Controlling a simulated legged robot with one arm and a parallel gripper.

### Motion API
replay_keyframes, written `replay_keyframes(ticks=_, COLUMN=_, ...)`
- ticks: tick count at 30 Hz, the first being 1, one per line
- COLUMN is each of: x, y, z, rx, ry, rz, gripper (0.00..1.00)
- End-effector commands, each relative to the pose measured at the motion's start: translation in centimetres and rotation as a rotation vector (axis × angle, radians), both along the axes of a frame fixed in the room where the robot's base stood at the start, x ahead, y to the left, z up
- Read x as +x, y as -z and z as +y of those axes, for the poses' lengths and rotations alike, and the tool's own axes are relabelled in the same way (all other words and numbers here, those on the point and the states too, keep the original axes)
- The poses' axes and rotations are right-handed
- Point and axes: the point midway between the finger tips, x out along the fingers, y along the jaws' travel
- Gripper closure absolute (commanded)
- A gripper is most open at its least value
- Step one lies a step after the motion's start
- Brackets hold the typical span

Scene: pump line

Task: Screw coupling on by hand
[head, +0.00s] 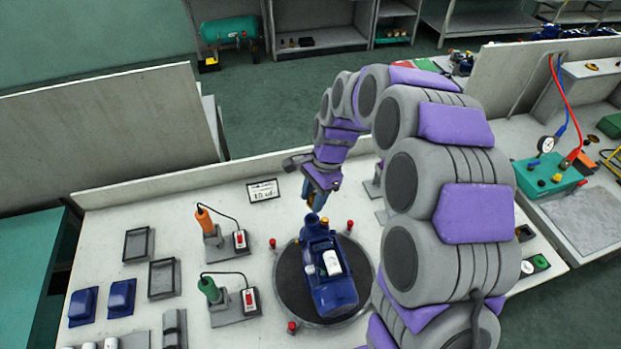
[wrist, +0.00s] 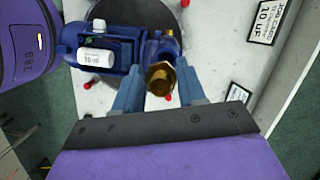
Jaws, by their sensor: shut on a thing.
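A blue pump (head: 328,268) lies on a dark round turntable (head: 285,286), a white labelled cylinder on its side. In the wrist view, the pump (wrist: 120,50) is beyond my fingertips. The brass hex coupling (wrist: 160,78) sits between the two blue-grey fingers of my gripper (wrist: 160,88), which is shut on it. In the head view, my gripper (head: 309,201) is just above the pump's far end, and the coupling is hard to make out.
Red knobs (head: 350,225) stand around the turntable. A label card (head: 263,190) lies behind. A teal gauge box (head: 548,178) is at right.

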Motion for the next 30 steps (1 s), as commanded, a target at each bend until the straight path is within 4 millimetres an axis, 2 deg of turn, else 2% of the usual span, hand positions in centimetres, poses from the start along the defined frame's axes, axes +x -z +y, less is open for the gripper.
replay_keyframes(ticks=5, x=-0.2, y=-0.3, z=0.6, rx=0.0, ry=0.042, rz=0.0, gripper=0.91)
replay_keyframes(ticks=11, x=-0.2, y=0.3, z=0.6, rx=-0.001, ry=0.048, rz=0.002, gripper=0.91)
replay_keyframes(ticks=30, x=-0.1, y=5.3, z=0.5, rx=-0.002, ry=0.047, rz=0.002, gripper=0.91)
